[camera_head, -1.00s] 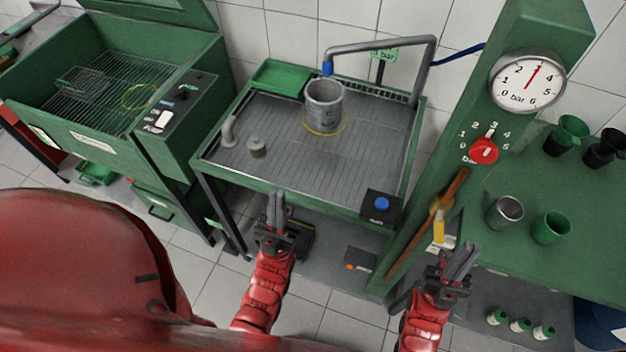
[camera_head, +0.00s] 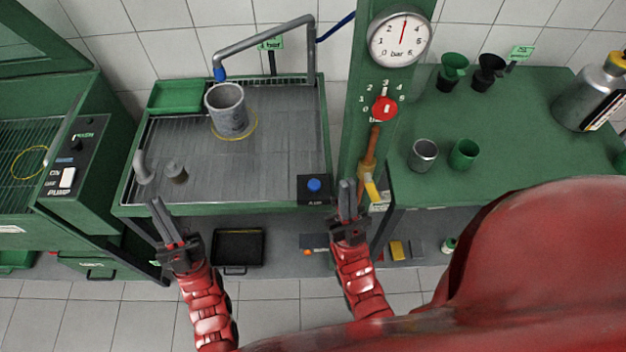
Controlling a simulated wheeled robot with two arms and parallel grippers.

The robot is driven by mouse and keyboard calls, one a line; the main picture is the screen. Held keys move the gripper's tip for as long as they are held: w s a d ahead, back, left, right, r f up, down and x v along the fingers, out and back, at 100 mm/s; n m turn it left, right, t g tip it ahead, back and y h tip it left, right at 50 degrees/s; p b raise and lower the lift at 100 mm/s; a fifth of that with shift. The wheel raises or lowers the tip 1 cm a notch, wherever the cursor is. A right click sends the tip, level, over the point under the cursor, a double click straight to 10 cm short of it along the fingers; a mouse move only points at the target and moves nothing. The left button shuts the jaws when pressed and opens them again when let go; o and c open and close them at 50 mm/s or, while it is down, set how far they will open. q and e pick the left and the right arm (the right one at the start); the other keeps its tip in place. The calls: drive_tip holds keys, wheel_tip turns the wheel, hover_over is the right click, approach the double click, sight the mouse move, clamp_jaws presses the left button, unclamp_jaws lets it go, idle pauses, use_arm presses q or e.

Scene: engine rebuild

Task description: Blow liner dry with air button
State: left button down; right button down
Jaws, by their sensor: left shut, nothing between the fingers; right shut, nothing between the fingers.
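The grey cylindrical liner (camera_head: 228,112) stands upright on the slatted drying table, beside and partly inside a yellow ring marking. The blue-tipped air nozzle (camera_head: 219,74) hangs from a bent grey pipe above the liner's upper left rim. The blue air button (camera_head: 314,185) sits on a black box at the table's front right corner. My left gripper (camera_head: 165,216) is shut and empty in front of the table's front left edge. My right gripper (camera_head: 347,194) is shut and empty, just right of the button box and apart from the button in the picture.
A green post with a pressure gauge (camera_head: 399,39) and red regulator knob (camera_head: 384,109) rises right of the table. A green bench (camera_head: 480,185) holds cups, funnels and a bottle. A green washer cabinet (camera_head: 85,150) stands left. A black tray (camera_head: 238,247) lies below.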

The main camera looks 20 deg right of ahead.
use_arm(q)
drive_tip(key=w+d+n+g+y+p, duration=0.1)
drive_tip(key=w+n+g+y+p, duration=0.3)
drive_tip(key=w, duration=0.7)
drive_tip(key=w+d+f+m+g+h+p, duration=0.2)
drive_tip(key=w+d+f+g+h+p, duration=0.15)
drive_tip(key=w+d+g, duration=0.4)
drive_tip(key=m+g+h+p, duration=0.6)
drive_tip(key=g+h, duration=0.3)
drive_tip(key=g, duration=0.7)
hover_over(311, 187)
wheel_tip(311, 187, down, 5)
drive_tip(key=shift+s+r, duration=0.1)
drive_tip(key=shift+r, duration=0.1)
drive_tip(key=shift+f, duration=0.1)
wheel_tip(311, 187, down, 9)
drive_tip(key=b, duration=0.6)
drive_tip(key=shift+r, duration=0.2)
